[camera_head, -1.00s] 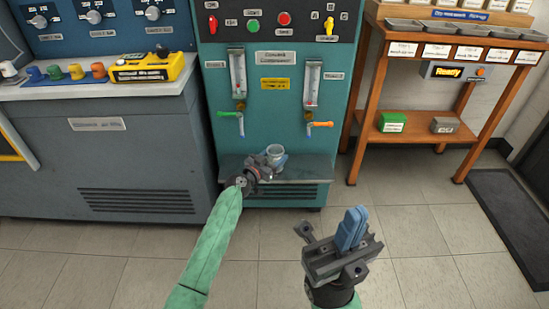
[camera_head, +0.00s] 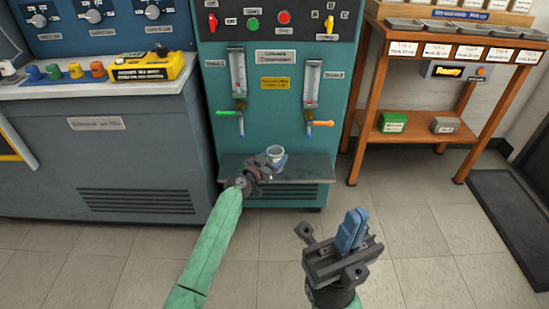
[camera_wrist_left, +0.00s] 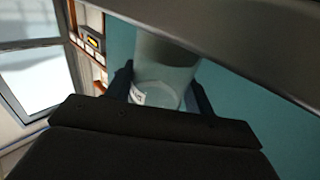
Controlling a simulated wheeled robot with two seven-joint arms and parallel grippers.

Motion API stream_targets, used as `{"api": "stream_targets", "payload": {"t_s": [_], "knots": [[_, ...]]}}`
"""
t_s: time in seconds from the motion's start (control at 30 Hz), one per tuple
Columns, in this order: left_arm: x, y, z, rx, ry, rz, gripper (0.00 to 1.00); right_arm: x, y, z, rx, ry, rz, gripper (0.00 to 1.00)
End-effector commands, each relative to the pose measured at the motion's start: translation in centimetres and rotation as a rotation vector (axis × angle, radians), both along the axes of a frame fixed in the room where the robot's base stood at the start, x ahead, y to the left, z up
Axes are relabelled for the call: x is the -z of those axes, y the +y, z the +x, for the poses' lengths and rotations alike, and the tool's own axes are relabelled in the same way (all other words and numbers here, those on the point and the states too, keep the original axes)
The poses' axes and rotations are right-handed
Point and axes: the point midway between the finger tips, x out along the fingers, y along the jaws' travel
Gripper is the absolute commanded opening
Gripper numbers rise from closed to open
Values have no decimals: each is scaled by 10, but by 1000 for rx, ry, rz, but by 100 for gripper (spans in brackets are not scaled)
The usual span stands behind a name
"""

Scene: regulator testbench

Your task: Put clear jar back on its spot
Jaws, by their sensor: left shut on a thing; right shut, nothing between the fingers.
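The clear jar (camera_head: 276,153) is a small see-through cup at the shelf of the teal cabinet, below the two gauges. It also shows in the left wrist view (camera_wrist_left: 160,85), between the two dark fingers, with a white label on it. My left gripper (camera_head: 271,163) is shut on the jar from the front left. The jar looks upright in the head view; I cannot tell whether its bottom touches the shelf (camera_head: 310,168). My right gripper (camera_head: 350,230) is shut and empty, with its blue fingers together, low in front of the cabinet.
A green-handled valve (camera_head: 227,113) and an orange-handled valve (camera_head: 320,124) hang above the shelf. A grey bench (camera_head: 100,150) stands at the left, with a yellow meter (camera_head: 146,68) on top. A wooden rack (camera_head: 430,130) stands at the right. The floor in front is clear.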

Motion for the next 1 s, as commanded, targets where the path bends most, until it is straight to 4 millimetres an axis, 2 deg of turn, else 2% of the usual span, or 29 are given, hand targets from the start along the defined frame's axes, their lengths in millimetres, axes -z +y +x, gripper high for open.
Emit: {"api": "stream_targets", "payload": {"t_s": [0.37, 0.4, 0.5, 0.53, 0.97, 1.0], "knots": [[3, 0, 0, 0, 0, 0, 30, 4, 0, 0, 0, 1, 2, 0], [2, 0, 0, 0, -1, -1, 57, 4, 0, 0, 0, 1, 2, 0], [2, 0, 0, 0, 0, 0, 77, 4, 0, 0, 0, 1, 3, 0], [2, 0, 0, 0, 0, 0, 79, 4, 0, 0, 1, 0, 3, 0], [3, 0, 0, 0, 0, 0, 79, 3, 1, 1, -17, 9, 14, 0], [3, 4, -4, -1, 1, 2, 79, 0, 3, 1, -27, 5, 17, 0]]}}
